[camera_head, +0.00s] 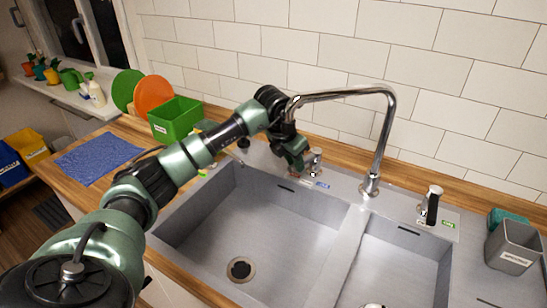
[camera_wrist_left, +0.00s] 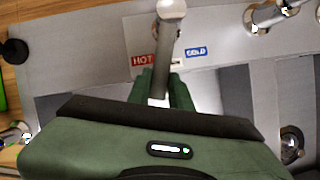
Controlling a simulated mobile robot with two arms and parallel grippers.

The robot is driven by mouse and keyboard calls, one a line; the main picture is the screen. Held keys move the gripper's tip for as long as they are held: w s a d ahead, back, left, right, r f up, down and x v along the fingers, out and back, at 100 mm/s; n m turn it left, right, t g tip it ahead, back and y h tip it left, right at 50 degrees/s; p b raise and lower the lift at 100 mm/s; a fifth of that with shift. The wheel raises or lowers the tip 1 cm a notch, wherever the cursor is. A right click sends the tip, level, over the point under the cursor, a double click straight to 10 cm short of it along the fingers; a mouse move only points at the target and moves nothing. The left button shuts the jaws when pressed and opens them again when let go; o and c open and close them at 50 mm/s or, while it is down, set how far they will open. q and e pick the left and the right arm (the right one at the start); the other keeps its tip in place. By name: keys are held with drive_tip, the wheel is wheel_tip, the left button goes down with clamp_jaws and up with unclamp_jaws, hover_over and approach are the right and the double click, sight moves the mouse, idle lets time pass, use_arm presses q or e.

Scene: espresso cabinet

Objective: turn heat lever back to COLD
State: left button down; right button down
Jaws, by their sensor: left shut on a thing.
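The heat lever (camera_head: 315,157) is a chrome handle on the sink's back ledge, left of the tall tap (camera_head: 371,182). My left gripper (camera_head: 298,160) reaches it from the left. In the left wrist view the lever (camera_wrist_left: 165,50) runs down between the two green fingertips (camera_wrist_left: 160,92), which are shut on it. There the red HOT label (camera_wrist_left: 144,61) lies left of the lever and the blue COLD label (camera_wrist_left: 196,51) right of it. The blue label also shows in the head view (camera_head: 322,185). My right gripper is not in view.
The tap's spout arches left, close to my left gripper. A second chrome fitting (camera_head: 431,205) with a green label stands to the right. The grey double sink (camera_head: 215,215) is empty below. A green box (camera_head: 176,117) and grey bin (camera_head: 513,246) stand at the sides.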

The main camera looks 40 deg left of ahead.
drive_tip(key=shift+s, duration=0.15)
use_arm(q)
drive_tip(key=c, duration=1.3)
unclamp_jaws()
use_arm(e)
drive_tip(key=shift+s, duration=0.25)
use_arm(q)
drive_tip(key=v, duration=0.3)
drive_tip(key=shift+b, duration=0.4)
drive_tip(key=shift+s+a+b, duration=0.25)
drive_tip(key=shift+s+b, duration=0.4)
drive_tip(key=shift+s, duration=1.35)
drive_tip(key=shift+s+a+b, duration=0.3)
drive_tip(key=shift+s+b, duration=0.35)
drive_tip(key=shift+s, duration=1.35)
drive_tip(key=shift+s+a+b, duration=0.25)
drive_tip(key=shift+s+b, duration=0.4)
drive_tip(key=shift+s, duration=1.3)
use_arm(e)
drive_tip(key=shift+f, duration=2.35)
